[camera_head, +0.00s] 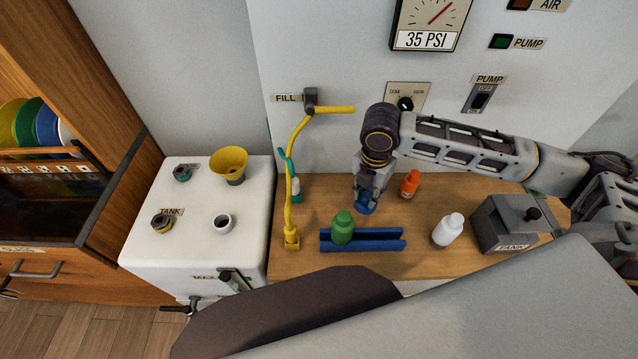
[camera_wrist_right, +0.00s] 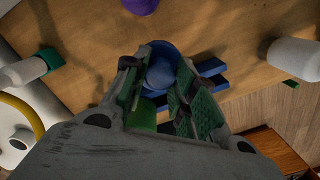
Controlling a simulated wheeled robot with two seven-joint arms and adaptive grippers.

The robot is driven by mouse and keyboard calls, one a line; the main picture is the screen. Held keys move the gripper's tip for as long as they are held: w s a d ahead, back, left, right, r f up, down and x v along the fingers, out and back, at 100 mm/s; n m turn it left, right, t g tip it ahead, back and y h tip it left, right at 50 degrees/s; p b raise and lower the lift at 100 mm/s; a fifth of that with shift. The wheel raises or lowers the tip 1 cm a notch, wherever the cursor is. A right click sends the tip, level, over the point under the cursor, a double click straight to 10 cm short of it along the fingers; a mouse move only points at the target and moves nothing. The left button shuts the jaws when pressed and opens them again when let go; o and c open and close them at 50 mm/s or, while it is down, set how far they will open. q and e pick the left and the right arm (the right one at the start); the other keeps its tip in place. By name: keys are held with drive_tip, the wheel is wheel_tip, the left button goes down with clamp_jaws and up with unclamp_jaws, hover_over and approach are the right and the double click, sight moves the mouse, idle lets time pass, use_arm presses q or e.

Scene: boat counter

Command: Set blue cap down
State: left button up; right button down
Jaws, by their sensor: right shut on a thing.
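The blue cap (camera_head: 366,208) is between the fingertips of my right gripper (camera_head: 370,197), which points down over the wooden counter. The same cap shows as a round blue thing (camera_wrist_right: 161,70) between the green-padded fingers in the right wrist view. It appears close above the counter behind the blue rails; I cannot tell whether it touches the wood. My left gripper is not in view.
A green bottle (camera_head: 342,228) stands at the blue rails (camera_head: 380,245). An orange bottle (camera_head: 410,184) is close right of the gripper, a white bottle (camera_head: 449,230) further right, before a grey tank box (camera_head: 508,224). A yellow hose (camera_head: 288,195) stands left.

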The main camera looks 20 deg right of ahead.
drive_tip(key=shift+w+a, duration=0.55)
drive_tip(key=shift+w, duration=0.15)
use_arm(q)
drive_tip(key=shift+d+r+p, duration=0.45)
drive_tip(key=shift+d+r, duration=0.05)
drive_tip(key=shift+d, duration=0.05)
use_arm(e)
drive_tip(key=w+a+f, duration=0.2)
drive_tip(key=w+a, duration=0.6)
drive_tip(key=w, duration=0.2)
drive_tip(key=shift+w+a+f, duration=0.15)
drive_tip(key=shift+a, duration=0.2)
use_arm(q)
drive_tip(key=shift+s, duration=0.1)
use_arm(e)
drive_tip(key=shift+f, duration=0.1)
drive_tip(key=shift+f, duration=2.25)
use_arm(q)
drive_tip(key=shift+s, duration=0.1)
use_arm(e)
drive_tip(key=shift+f, duration=0.1)
drive_tip(key=c, duration=1.1)
unclamp_jaws()
drive_tip(key=shift+c, duration=0.2)
